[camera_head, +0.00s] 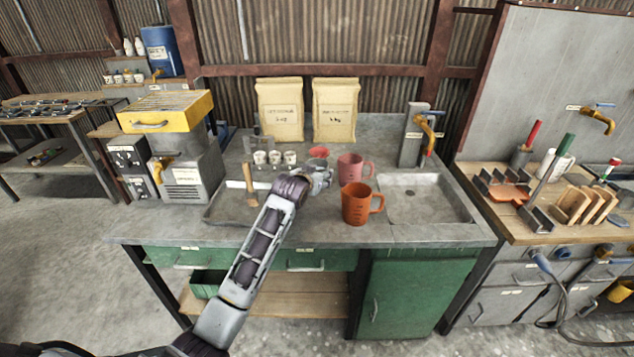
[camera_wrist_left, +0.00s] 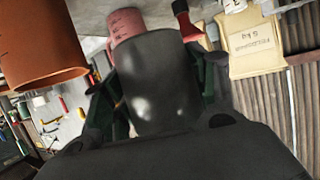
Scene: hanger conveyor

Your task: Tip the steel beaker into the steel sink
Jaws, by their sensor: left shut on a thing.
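My left gripper (camera_head: 320,178) is above the workbench, left of the pink jug. It is shut on a grey cylinder that fills the space between the fingers in the left wrist view, which looks like the steel beaker (camera_wrist_left: 160,92). In the head view the gripper and arm largely hide the beaker, so its tilt and any contents cannot be told. The steel sink (camera_head: 430,208) is set into the bench at the right, beyond the jugs from the gripper. Its basin looks empty. My right gripper is not in view.
An orange jug (camera_head: 356,204) and a pink jug (camera_head: 350,168) stand between gripper and sink. A red-topped item (camera_head: 318,152) is behind the gripper. A tray (camera_head: 232,208) with a hammer (camera_head: 249,186) lies left. A tap (camera_head: 425,126) stands behind the sink.

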